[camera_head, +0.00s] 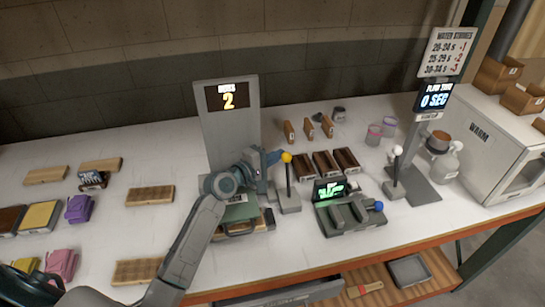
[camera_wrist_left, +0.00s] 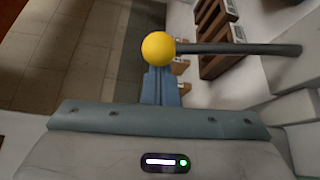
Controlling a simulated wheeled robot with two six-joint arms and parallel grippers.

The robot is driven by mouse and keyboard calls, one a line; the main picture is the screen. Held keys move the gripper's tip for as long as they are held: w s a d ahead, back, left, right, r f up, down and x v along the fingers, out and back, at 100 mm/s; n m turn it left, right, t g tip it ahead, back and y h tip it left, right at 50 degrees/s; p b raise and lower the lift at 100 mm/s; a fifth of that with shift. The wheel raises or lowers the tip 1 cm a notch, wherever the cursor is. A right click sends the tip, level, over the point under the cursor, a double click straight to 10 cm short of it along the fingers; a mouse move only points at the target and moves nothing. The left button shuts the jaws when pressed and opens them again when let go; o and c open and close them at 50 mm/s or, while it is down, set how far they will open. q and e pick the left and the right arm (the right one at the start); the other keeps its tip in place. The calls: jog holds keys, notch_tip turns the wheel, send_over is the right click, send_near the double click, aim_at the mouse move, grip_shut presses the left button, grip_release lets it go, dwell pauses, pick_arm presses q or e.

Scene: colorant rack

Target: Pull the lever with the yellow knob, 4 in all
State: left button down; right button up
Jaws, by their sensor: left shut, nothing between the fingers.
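The yellow knob (camera_head: 286,157) tops a dark, roughly upright lever rod (camera_head: 289,180) on a grey base (camera_head: 290,202), in front of a tall grey panel (camera_head: 232,125). The panel's screen (camera_head: 229,97) shows a 2. My left gripper (camera_head: 275,157) is shut and empty, its blue fingertips just left of the knob. In the left wrist view the yellow knob (camera_wrist_left: 158,48) is right at the tips of the shut fingers (camera_wrist_left: 160,85), with the rod (camera_wrist_left: 240,49) running right. I cannot tell whether they touch. My right gripper is not in view.
A second lever with a white knob (camera_head: 397,150) stands to the right, near a screen reading 0 SEC (camera_head: 434,97). A blue knob (camera_head: 379,206) is on a grey device with a green display (camera_head: 330,190). Wooden trays (camera_head: 326,163) stand behind.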

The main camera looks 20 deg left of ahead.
pick_arm(q)
jog(key=shift+s, duration=0.1)
jog(key=shift+s+d+r+m, duration=0.15)
jog(key=shift+s+d+m, duration=0.05)
jog(key=shift+m, duration=0.1)
jog(key=shift+b, duration=0.35)
jog(key=s+d+m+t+h+b, duration=0.1)
jog(key=s+d+m+t+b, duration=0.1)
jog(key=s+d+b, duration=0.4)
jog(key=s+m, duration=0.1)
jog(key=s, duration=0.1)
jog(key=shift+s, duration=0.4)
dwell(0.6)
jog(key=shift+s+a, duration=0.1)
